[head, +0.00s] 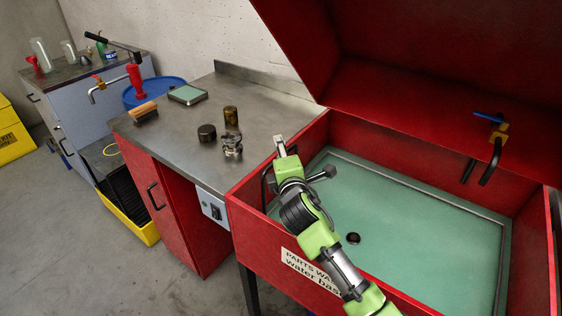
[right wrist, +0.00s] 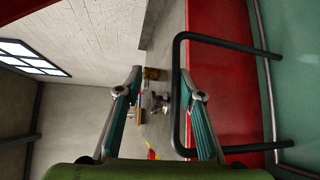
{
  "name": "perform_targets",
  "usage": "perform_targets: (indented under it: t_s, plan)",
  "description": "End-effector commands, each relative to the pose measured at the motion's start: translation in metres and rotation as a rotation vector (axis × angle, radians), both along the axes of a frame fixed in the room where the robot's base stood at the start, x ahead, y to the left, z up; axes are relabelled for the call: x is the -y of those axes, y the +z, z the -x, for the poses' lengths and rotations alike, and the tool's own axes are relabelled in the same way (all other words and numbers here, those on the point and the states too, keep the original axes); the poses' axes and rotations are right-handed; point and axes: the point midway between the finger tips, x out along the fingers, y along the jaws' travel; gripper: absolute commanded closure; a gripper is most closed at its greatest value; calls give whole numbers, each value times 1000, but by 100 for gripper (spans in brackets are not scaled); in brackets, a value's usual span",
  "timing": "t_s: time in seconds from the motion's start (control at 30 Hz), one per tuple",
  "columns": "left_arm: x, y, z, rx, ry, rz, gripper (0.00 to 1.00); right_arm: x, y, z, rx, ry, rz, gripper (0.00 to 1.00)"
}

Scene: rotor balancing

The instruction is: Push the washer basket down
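The red parts washer (head: 262,232) stands open, with green liquid or a green floor (head: 420,230) in its basin. A grey rim (head: 430,185) runs around the green area; I cannot tell if it belongs to the basket. A black bent handle (head: 265,182) rises at the washer's left wall. In the right wrist view the handle (right wrist: 177,95) has one bar between my open fingers, nearer the right one. My right gripper (head: 304,157) is open at the handle, over the left wall. Contact is unclear. My left gripper is not in view.
A metal bench (head: 185,130) left of the washer holds a dark puck (head: 207,132), a brass cylinder (head: 231,116), a metal part (head: 232,147), a brush (head: 144,113) and a scale (head: 187,95). The raised red lid (head: 420,60) hangs over the back.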

Motion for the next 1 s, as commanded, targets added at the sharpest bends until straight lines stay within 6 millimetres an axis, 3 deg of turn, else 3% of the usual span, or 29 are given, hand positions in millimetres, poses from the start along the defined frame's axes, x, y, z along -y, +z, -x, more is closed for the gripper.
perform_targets:
  t_s: [0.03,0.2,0.37,0.6,0.63,0.73,1.0]
  plan:
    - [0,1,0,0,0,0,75,-1,29,-3,36,4,-5,75]
    - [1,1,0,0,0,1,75,-1,54,-3,37,4,-4,75]
    - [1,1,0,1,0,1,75,-1,61,-2,29,3,-4,75]
    - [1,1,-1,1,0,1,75,0,56,-2,17,2,-2,75]
    - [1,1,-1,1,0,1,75,-1,65,-3,34,4,-5,75]
    - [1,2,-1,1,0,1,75,0,66,-1,33,4,-4,75]
    - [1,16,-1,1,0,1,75,3,66,16,27,3,-2,75]
